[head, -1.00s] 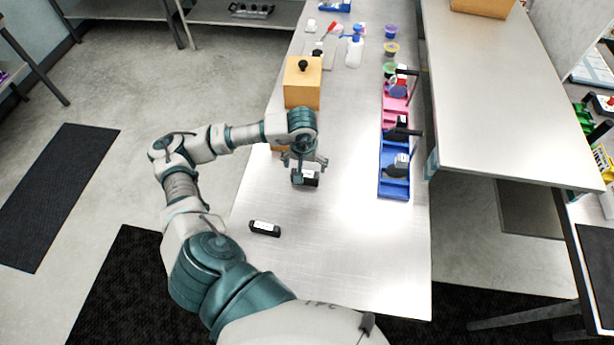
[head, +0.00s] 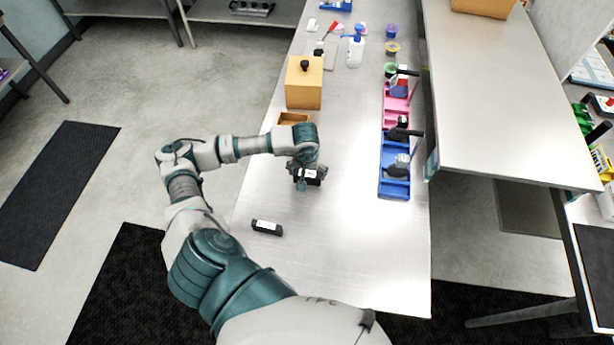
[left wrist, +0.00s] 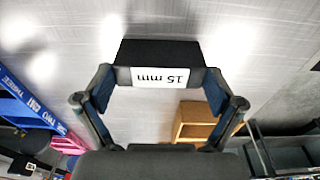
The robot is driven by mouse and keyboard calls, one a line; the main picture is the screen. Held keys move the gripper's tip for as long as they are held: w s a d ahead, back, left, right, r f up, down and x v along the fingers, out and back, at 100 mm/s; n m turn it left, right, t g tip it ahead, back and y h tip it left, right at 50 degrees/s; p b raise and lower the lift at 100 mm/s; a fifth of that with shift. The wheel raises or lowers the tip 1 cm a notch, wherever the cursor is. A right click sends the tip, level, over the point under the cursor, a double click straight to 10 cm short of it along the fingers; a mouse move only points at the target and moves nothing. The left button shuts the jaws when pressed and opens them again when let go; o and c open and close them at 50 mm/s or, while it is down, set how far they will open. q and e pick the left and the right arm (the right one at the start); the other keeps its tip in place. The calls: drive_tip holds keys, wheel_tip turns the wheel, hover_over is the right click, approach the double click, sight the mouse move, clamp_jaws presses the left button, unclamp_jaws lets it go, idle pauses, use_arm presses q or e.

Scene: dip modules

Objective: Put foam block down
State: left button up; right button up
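A black foam block (head: 307,179) with a white label is at my left gripper (head: 306,172), over or on the bench's middle. In the left wrist view the foam block (left wrist: 160,54) shows its label, "15 mm", upside down. The two fingers of my left gripper (left wrist: 160,88) stand at its two ends and appear to touch them, so the gripper looks shut on it. I cannot tell whether the block touches the bench. My right gripper is not in view.
Another black block (head: 267,227) with a white label lies nearer on the bench (head: 350,260). A wooden box (head: 304,88) and a small wooden tray (head: 291,118) stand behind the gripper. Blue bins (head: 394,190) and a pink bin (head: 396,105) line the right edge. The front is clear.

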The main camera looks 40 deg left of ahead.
use_arm(q)
drive_tip(key=shift+a+f, duration=0.1)
drive_tip(key=shift+a, duration=0.1)
drive_tip(key=shift+c, duration=0.5)
drive_tip(key=shift+r, duration=0.3)
drive_tip(key=r, duration=0.1)
drive_tip(key=r+b, duration=0.1)
drive_tip(key=shift+s+a+r, duration=0.2)
drive_tip(key=shift+a+r, duration=0.1)
drive_tip(key=shift+r, duration=0.05)
drive_tip(key=s+a+r+b, duration=0.1)
drive_tip(key=s+a+b, duration=0.4)
drive_tip(key=s, duration=0.7)
drive_tip(key=w+a+r, duration=0.3)
drive_tip(key=w+a, duration=0.2)
drive_tip(key=w, duration=0.5)
drive_tip(key=w+a+r, duration=0.3)
drive_tip(key=w+a, duration=0.1)
drive_tip(key=w, duration=0.6)
wheel_tip(320, 180, down, 10)
drive_tip(key=shift+a+r, duration=0.1)
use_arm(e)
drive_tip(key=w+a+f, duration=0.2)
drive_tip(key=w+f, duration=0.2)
